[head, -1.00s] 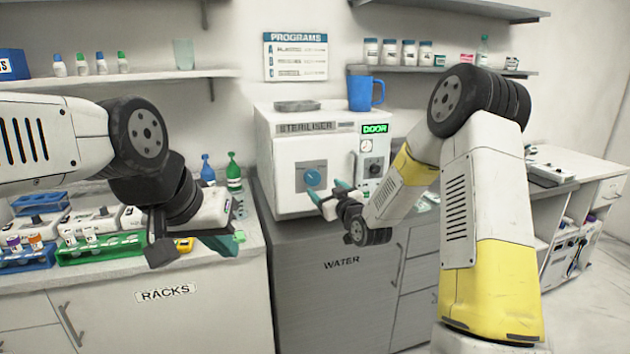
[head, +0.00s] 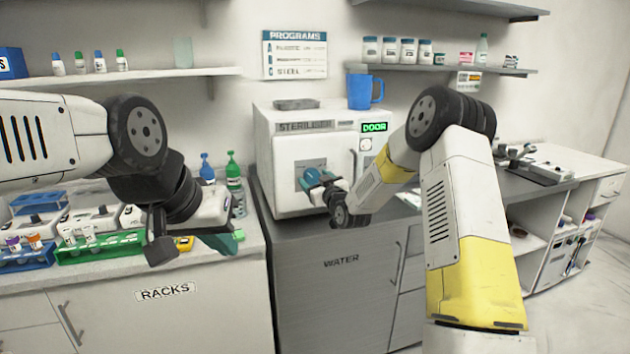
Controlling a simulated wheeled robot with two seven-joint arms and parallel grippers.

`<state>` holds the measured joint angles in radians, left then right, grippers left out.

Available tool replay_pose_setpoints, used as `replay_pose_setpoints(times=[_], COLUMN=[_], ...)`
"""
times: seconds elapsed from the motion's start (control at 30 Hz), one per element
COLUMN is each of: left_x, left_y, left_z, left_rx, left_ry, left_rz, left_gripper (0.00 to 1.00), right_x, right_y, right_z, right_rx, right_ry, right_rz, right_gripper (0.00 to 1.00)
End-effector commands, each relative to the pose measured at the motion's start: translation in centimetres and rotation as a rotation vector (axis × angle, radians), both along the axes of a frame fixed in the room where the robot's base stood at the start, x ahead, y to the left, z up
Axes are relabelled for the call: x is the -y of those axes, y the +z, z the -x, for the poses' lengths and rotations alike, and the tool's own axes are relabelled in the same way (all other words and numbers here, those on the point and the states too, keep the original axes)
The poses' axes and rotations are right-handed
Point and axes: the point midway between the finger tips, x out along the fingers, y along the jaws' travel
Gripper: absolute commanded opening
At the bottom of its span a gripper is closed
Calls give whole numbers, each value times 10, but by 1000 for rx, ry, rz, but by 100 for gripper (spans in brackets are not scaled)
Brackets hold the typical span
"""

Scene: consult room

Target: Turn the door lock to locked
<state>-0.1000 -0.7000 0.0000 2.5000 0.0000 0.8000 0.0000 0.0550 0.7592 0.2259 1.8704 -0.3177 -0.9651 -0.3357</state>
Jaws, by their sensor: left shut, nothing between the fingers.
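The steriliser (head: 290,200) is a white box on the grey counter. Its front door carries a round blue lock knob (head: 312,175) on a grey plate. The green panel above right reads "DOOR". My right gripper (head: 319,182) is at the knob, its teal fingertips close to it and partly covering it. I cannot tell whether the fingers touch or grip the knob. The knob's pointer is too small and covered to read. My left gripper (head: 238,238) is shut and empty, over the left counter's front edge, away from the steriliser.
A blue mug (head: 365,91) and a grey tray (head: 297,104) stand on top of the steriliser. Green and blue bottles (head: 233,165) stand just left of it. A programs sign (head: 295,54) hangs on the wall behind.

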Motion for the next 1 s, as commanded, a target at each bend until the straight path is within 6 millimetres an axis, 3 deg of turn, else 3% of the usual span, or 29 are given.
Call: replay_pose_setpoints(times=[0.03, 0.27, 0.63, 1.0], left_x=[0, 0, 0, 0], left_y=[0, 0, 0, 0], left_z=[0, 0, 0, 0], left_rx=[0, 0, 0, 0], left_ry=[0, 0, 0, 0], left_rz=[0, 0, 0, 0], left_gripper=[0, 0, 0, 0], right_x=[0, 0, 1, 0], right_y=[0, 0, 0, -1], right_z=[0, 0, 0, 0], right_rx=[0, 0, -19, -107], right_ry=[0, 0, -1, 0], right_rz=[0, 0, -60, -330], right_gripper=[55, 10, 9, 9])
